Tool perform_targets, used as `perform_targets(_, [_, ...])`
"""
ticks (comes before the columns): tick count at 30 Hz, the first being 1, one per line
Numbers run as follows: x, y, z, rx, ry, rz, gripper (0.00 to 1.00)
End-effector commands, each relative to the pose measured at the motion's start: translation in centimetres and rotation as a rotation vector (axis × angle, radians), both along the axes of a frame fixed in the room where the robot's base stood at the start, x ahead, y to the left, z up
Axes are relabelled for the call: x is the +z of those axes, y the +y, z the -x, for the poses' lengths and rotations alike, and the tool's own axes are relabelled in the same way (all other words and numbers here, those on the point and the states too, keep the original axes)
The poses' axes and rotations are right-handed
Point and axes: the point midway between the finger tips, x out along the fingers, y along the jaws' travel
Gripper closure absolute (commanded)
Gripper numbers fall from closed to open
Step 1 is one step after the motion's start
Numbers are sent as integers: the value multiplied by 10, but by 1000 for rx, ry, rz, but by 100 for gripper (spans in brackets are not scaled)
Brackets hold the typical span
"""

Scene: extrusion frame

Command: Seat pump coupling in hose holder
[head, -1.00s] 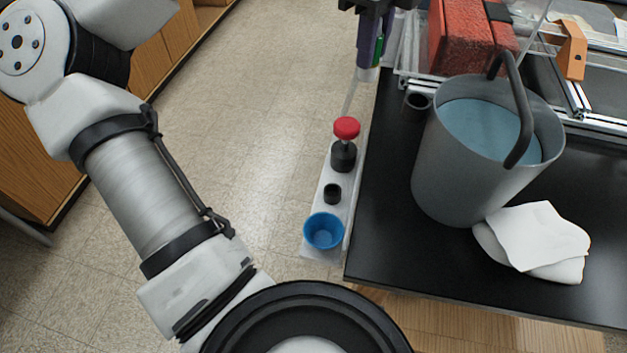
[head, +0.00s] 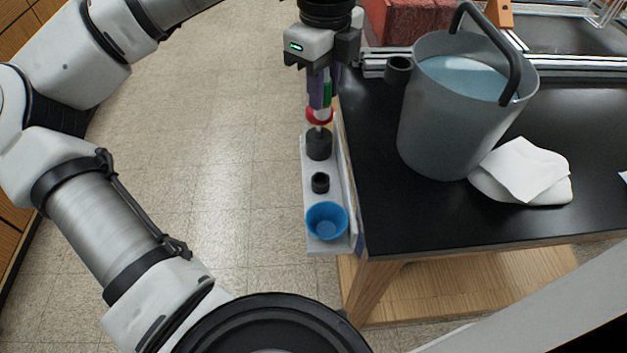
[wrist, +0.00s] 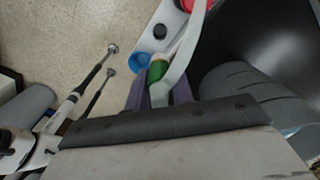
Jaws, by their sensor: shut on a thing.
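My gripper (head: 320,98) has purple fingers and is shut on a small green and pale piece, which I take to be the pump coupling (head: 327,92). In the wrist view the coupling (wrist: 158,82) sits between the fingers (wrist: 159,92), with a pale hose (wrist: 184,55) passing beside it. In the head view the gripper is over the red-topped black fitting on the side shelf; I cannot tell whether they touch. A short black ring (head: 398,69) at the extrusion frame's end looks like the hose holder. It is right of my gripper and apart from it.
A grey bucket of water (head: 447,125) with a raised handle stands close right of the ring. A white cloth (head: 525,172) lies on the black bench (head: 400,220). The narrow white shelf (head: 312,200) holds a black fitting (head: 319,146), small black cup (head: 320,183) and blue bowl (head: 326,221).

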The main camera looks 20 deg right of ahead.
Motion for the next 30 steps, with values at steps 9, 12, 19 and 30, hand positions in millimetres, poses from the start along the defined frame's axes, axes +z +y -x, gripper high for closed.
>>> perform_targets(9, [-79, 0, 2, -4, 6, 2, 100])
perform_targets(12, [-105, 0, 2, -3, 7, 1, 100])
perform_targets(19, [-144, 0, 0, 0, 2, 0, 100])
perform_targets(30, [-187, 0, 1, 0, 2, 0, 100])
